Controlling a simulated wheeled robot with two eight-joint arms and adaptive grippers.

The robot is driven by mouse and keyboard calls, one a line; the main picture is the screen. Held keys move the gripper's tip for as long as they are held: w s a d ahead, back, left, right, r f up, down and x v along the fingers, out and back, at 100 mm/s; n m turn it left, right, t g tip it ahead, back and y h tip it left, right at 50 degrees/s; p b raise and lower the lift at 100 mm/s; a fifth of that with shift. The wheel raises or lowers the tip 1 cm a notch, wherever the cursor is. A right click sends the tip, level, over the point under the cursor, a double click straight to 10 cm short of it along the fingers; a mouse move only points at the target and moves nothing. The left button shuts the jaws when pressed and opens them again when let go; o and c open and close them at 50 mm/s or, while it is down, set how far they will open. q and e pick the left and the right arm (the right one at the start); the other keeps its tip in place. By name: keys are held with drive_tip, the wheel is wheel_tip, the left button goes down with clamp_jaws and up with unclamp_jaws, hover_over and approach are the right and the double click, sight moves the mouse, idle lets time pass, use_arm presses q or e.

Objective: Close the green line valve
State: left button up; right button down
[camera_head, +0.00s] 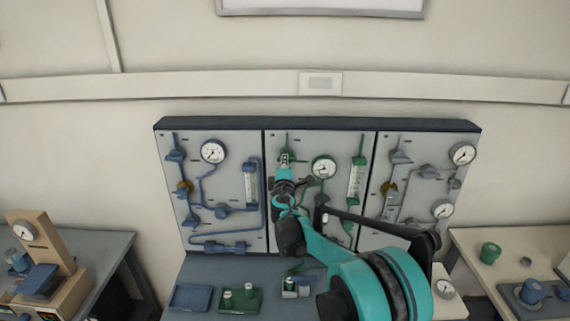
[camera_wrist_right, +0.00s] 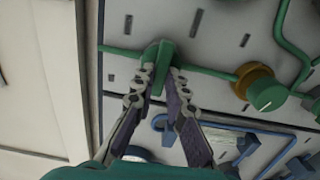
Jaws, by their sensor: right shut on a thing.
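The green line (camera_head: 288,139) runs down the left side of the middle wall panel. My right gripper (camera_head: 285,160) is at its upper part and hides most of the valve there. In the right wrist view, the green valve handle (camera_wrist_right: 165,52) sits on the horizontal-looking green pipe (camera_wrist_right: 208,73). The fingertips of my right gripper (camera_wrist_right: 163,74) are on either side of the handle and shut on it. The handle looks to lie across the pipe. A brass fitting with a green knob (camera_wrist_right: 268,95) is farther along the pipe. My left gripper is not in view.
A blue line panel (camera_head: 210,190) is on the left and a grey line panel (camera_head: 425,190) on the right. A green-line gauge (camera_head: 323,167) and flow tube (camera_head: 356,180) are right of the gripper. Blue (camera_head: 191,297) and green (camera_head: 240,301) trays stand below.

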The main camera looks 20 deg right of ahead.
drive_tip(key=c, duration=1.5)
unclamp_jaws()
drive_tip(key=shift+a, duration=0.1)
drive_tip(key=shift+c, duration=0.2)
drive_tip(key=v, duration=1.2)
drive_tip(key=s+d+f+m+g+b, duration=0.25)
drive_tip(key=s+f+m, duration=0.25)
drive_tip(key=s, duration=0.4)
drive_tip(key=s+d+f+m+g+b, duration=0.25)
drive_tip(key=s+d+f+m, duration=0.2)
drive_tip(key=s, duration=0.45)
drive_tip(key=s+a+f+m+g+y+b, duration=0.1)
drive_tip(key=s+a+f+m+g+y, duration=0.1)
drive_tip(key=s+a+f, duration=0.2)
drive_tip(key=s+a+f+m+g+y+b, duration=0.1)
drive_tip(key=s+a+f+m+g+y, duration=0.2)
drive_tip(key=s+f, duration=0.7)
drive_tip(key=s+a, duration=0.1)
drive_tip(key=s, duration=0.2)
drive_tip(key=shift+s+a+b, duration=0.25)
drive_tip(key=shift+a+b, duration=0.1)
drive_tip(key=shift+b, duration=0.05)
